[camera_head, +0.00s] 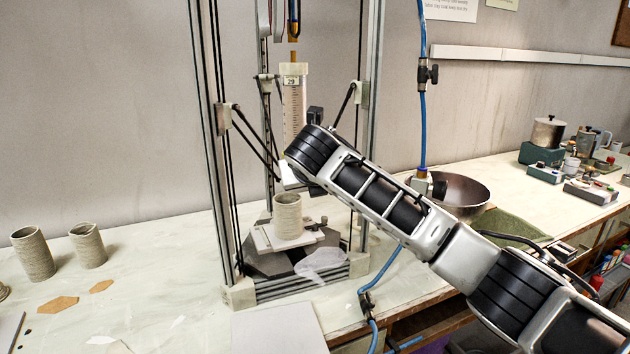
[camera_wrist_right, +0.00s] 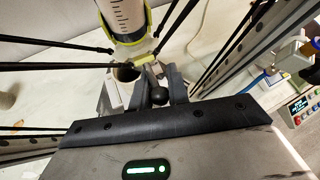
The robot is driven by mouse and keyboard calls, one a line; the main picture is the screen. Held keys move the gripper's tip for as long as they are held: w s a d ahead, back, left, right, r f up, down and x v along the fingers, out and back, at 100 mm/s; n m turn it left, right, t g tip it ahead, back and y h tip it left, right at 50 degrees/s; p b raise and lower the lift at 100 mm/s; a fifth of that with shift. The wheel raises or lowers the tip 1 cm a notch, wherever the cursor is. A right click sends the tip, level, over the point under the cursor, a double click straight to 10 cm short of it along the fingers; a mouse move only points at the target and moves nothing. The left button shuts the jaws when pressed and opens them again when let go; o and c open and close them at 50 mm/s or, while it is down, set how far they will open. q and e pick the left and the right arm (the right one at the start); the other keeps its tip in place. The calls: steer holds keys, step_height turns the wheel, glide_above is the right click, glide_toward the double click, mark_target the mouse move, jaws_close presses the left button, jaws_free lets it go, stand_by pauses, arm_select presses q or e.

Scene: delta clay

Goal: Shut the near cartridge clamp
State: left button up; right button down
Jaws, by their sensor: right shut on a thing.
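How the knob joins the clamp is hidden. In the head view my right arm covers the clamp and the fingers. My left gripper is in neither view.
The printer's metal uprights (camera_head: 208,140) and thin black rods (camera_head: 254,137) stand close around my right gripper. A ribbed clay cup (camera_head: 288,215) stands on the print bed below. Two clay cups (camera_head: 32,254) stand at left. A metal bowl (camera_head: 460,192) is behind my arm.

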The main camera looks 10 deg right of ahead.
steer(key=shift+r, duration=0.1)
steer(key=c, duration=1.3)
jaws_free()
steer(key=shift+c, duration=0.2)
steer(key=b+v, duration=0.2)
steer(key=v, duration=1.4)
steer(key=shift+w, duration=0.1)
